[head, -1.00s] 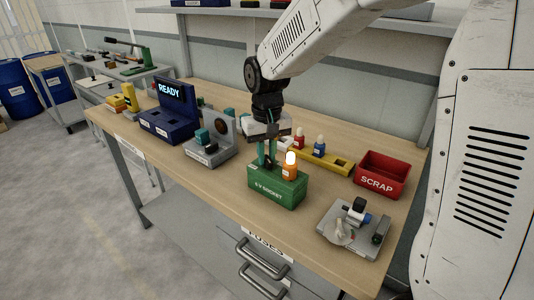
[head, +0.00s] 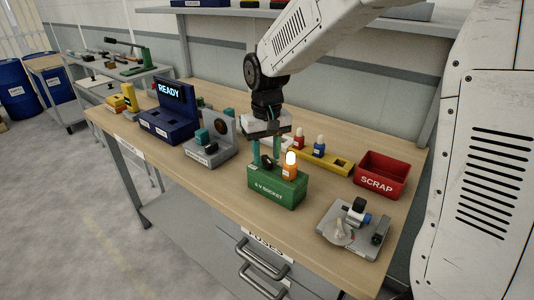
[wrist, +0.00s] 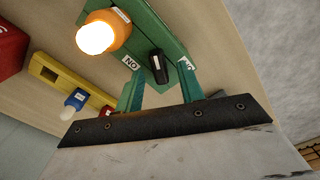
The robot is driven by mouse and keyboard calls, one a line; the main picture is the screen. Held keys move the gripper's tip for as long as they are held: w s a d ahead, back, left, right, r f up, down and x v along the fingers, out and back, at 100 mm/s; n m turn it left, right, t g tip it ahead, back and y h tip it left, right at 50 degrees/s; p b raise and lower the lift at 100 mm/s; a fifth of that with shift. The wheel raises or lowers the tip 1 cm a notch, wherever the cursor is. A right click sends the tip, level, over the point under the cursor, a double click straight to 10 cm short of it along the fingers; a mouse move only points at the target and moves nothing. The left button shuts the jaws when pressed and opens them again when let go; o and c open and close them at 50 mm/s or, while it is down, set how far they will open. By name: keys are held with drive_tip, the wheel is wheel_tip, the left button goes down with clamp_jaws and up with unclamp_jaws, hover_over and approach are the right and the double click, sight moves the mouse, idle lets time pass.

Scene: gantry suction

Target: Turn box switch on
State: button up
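The green box (head: 262,188) marked "6 V SOCKET" stands near the bench's front edge. Its switch is a black knob (wrist: 158,66) on the top face. An "ON" label (wrist: 131,62) lies on one side of the knob, and another label, partly hidden by a finger, on the other. An orange-based lamp (head: 290,166) on the box glows; it also shows in the wrist view (wrist: 100,33). My gripper (head: 266,158) is open and empty, its green fingers on either side of the knob and apart from it. I cannot tell the fingertips' exact height.
A yellow rack (head: 325,162) with red (head: 299,143) and blue (head: 319,150) lamps stands behind. The red SCRAP bin (head: 382,175) and a grey fixture (head: 352,232) are to the right. A grey device (head: 210,148) and a blue READY station (head: 170,115) are to the left.

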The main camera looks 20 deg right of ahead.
sight(267, 158)
wheel_tip(267, 158, up, 7)
drive_tip(key=shift+f, duration=0.2)
drive_tip(key=shift+r, duration=0.3)
drive_tip(key=shift+s, duration=0.1)
drive_tip(key=s+d, duration=0.3)
drive_tip(key=s, duration=1.1)
drive_tip(key=s+d+t, duration=0.1)
drive_tip(key=s+d, duration=0.3)
drive_tip(key=s, duration=1)
drive_tip(key=shift+r+m, duration=0.3)
drive_tip(key=shift+m, duration=0.1)
